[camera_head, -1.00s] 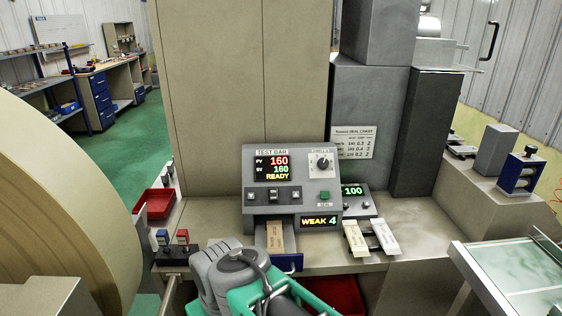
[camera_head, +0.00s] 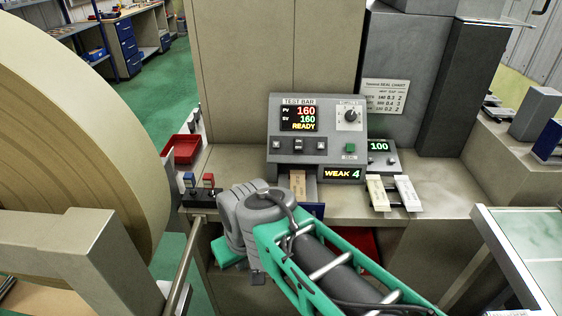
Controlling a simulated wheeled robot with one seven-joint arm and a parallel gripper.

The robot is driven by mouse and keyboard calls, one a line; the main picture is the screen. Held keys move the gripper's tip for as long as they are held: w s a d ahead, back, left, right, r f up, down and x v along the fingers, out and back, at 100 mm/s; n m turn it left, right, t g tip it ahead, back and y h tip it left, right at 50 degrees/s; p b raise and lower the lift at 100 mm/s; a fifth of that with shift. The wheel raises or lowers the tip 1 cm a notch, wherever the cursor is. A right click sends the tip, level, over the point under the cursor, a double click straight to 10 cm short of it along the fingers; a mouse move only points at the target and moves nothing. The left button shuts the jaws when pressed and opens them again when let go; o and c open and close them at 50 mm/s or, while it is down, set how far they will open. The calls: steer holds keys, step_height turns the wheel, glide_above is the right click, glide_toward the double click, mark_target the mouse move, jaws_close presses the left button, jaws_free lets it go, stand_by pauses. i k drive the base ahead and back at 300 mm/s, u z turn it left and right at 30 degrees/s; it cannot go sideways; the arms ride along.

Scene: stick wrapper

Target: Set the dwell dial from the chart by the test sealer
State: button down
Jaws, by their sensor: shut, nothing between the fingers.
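The grey test sealer (camera_head: 290,145) stands on the bench, labelled TEST BAR, with red 160 over green 160 and READY. Its dial (camera_head: 351,115) is a dark knob on a white plate at the upper right of the panel; its exact setting is too small to read. A lower display (camera_head: 342,173) reads WEAK 4. The seal chart (camera_head: 385,96) is on the grey housing behind right; its small rows look like 140 0.3 2, 160 0.4 3, 120 0.2 2. My arm's grey joint is in front of the sealer; my gripper's fingers do not show.
A brown strip (camera_head: 298,184) lies in the sealer's front slot. Two pale strips (camera_head: 377,193) lie at right, by a small display (camera_head: 379,146) reading 100. A large roll (camera_head: 75,110) fills the left. A red bin (camera_head: 182,149) and a glass-topped table (camera_head: 530,240) flank the bench.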

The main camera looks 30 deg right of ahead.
mark_target(350, 115)
steer(key=z, duration=1.75)
